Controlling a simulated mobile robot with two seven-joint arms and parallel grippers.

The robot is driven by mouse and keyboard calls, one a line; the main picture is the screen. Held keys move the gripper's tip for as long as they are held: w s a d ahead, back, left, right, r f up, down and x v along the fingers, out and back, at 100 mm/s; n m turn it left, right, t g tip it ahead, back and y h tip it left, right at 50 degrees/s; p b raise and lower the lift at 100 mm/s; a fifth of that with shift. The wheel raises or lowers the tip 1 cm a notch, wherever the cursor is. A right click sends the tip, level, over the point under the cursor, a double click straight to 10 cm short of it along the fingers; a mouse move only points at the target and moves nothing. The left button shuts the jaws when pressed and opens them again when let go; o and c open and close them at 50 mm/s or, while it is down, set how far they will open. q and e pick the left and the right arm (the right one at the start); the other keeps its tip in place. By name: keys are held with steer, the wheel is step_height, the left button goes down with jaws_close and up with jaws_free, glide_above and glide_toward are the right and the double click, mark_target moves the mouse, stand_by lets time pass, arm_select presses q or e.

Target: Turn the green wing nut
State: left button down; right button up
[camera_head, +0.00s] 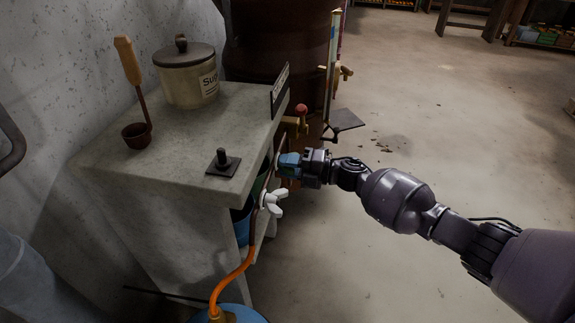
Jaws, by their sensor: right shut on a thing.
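My right gripper (289,165) reaches in from the right to the side of the concrete stand (185,185). Its blue-tipped fingers are shut on the green wing nut (287,174), which is mostly hidden by them; only a small greenish bit shows. A white wing nut (272,203) sits just below and to the left of the gripper, apart from it. My left gripper is not in view.
On the stand are a lidded jar (187,82), a wooden-handled ladle (138,132) and a dark square plate with a peg (223,162). A red-knobbed brass valve (300,118) is behind the gripper. An orange hose (236,275) hangs below. Floor at right is open.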

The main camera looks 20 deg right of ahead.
steer(key=shift+d+f, duration=0.1)
steer(key=shift+f, duration=0.05)
steer(key=o, duration=0.9)
steer(key=shift+s+d, duration=0.1)
steer(key=shift+d, duration=0.05)
arm_select(q)
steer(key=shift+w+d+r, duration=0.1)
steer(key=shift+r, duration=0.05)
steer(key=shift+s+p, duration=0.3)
steer(key=shift+p, duration=0.35)
arm_select(e)
steer(key=shift+v, duration=5.35)
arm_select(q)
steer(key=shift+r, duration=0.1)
